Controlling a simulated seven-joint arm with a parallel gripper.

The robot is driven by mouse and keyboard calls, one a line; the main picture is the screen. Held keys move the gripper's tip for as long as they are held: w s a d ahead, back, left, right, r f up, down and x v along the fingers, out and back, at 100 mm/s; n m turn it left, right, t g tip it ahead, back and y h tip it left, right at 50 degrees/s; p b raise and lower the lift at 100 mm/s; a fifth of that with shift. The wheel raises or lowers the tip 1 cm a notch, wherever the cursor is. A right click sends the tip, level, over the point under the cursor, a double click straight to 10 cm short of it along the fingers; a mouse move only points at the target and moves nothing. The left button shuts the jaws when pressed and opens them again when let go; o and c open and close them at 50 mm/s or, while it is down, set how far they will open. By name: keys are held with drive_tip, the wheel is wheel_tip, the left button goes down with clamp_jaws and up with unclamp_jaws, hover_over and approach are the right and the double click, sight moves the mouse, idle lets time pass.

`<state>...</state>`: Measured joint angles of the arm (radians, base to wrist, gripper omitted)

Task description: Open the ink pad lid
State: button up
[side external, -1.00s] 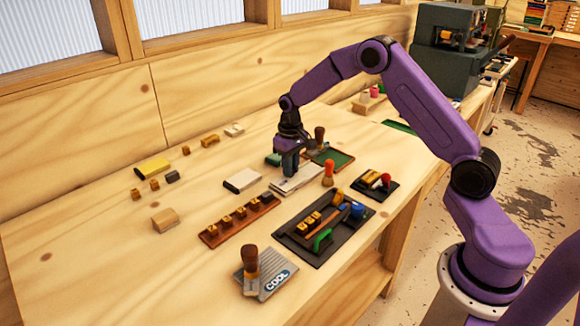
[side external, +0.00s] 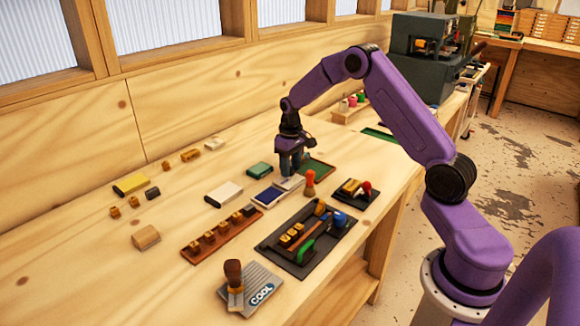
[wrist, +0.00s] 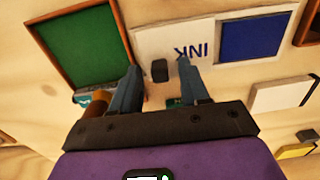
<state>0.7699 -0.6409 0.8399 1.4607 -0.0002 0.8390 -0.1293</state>
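The ink pad shows its blue pad (side external: 268,192) uncovered in the side external view; it is also in the wrist view (wrist: 250,38). Its white lid (wrist: 172,45), with INK upside down on its visible face, lies beside the blue part, toward the green-topped board. The lid also shows in the side external view (side external: 291,184), partly hidden by my gripper (side external: 290,170). In the wrist view my gripper (wrist: 159,68) has its fingers apart at the lid's edge. A small dark block (wrist: 159,71) sits between them, with gaps on both sides.
A green board (side external: 316,168) lies just behind my gripper. A red-handled stamp (side external: 310,183) stands close in front. A white box (side external: 224,194), a green box (side external: 259,170) and a black tool tray (side external: 264,246) are around.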

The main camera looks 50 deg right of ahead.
sight(291, 168)
wheel_tip(291, 168, up, 18)
drive_tip(key=shift+f, duration=0.25)
idle(0.6)
drive_tip(key=s+a+n, duration=0.3)
drive_tip(key=s+a, duration=0.4)
drive_tip(key=a, duration=0.2)
drive_tip(key=s+a+n, duration=0.3)
drive_tip(key=s+a, duration=0.4)
drive_tip(key=a, duration=0.3)
drive_tip(key=s+f+n, duration=0.2)
drive_tip(key=s+n, duration=0.1)
drive_tip(key=s, duration=0.9)
drive_tip(key=s+a+f+n, duration=0.1)
drive_tip(key=s+f+n, duration=0.1)
drive_tip(key=s, duration=1)
drive_tip(key=shift+a+n, duration=0.25)
drive_tip(key=shift+n, duration=0.55)
